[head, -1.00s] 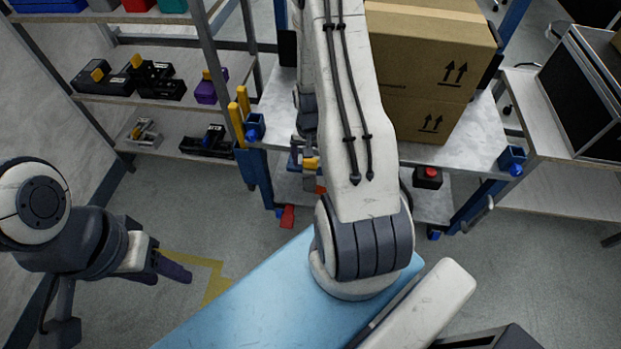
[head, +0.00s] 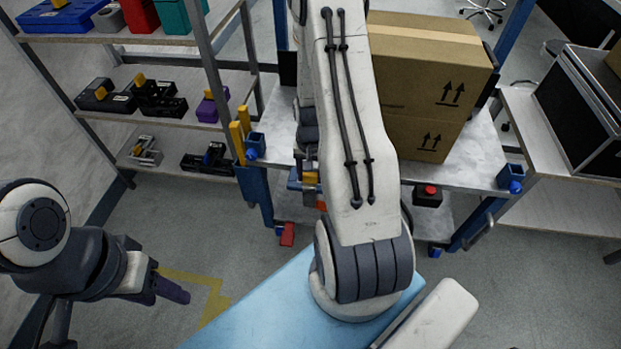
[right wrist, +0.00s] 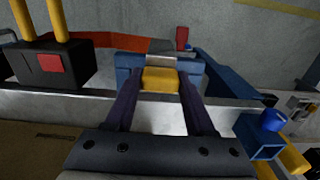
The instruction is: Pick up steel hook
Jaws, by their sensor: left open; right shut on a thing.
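My right gripper (right wrist: 160,88) shows in the right wrist view with its two dark purple fingers shut on a blue piece (right wrist: 127,66) with a yellow block (right wrist: 160,79) in its middle. A grey metal part (right wrist: 160,47) shows just behind the block. I cannot tell whether this piece is the steel hook. In the head view my right arm hides most of that gripper; the yellow block shows beside the arm (head: 310,178). My left gripper (head: 172,291) is open and empty, low at the left over the floor. A grey metal clamp-like thing (head: 146,151) lies on the left rack's low shelf.
A cart with a pale top (head: 475,165) carries cardboard boxes (head: 425,75). A rack (head: 155,40) with black devices stands at the left. A black case (head: 585,100) is at the right. A red-buttoned box (head: 428,195) sits low on the cart. Floor at the lower left is clear.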

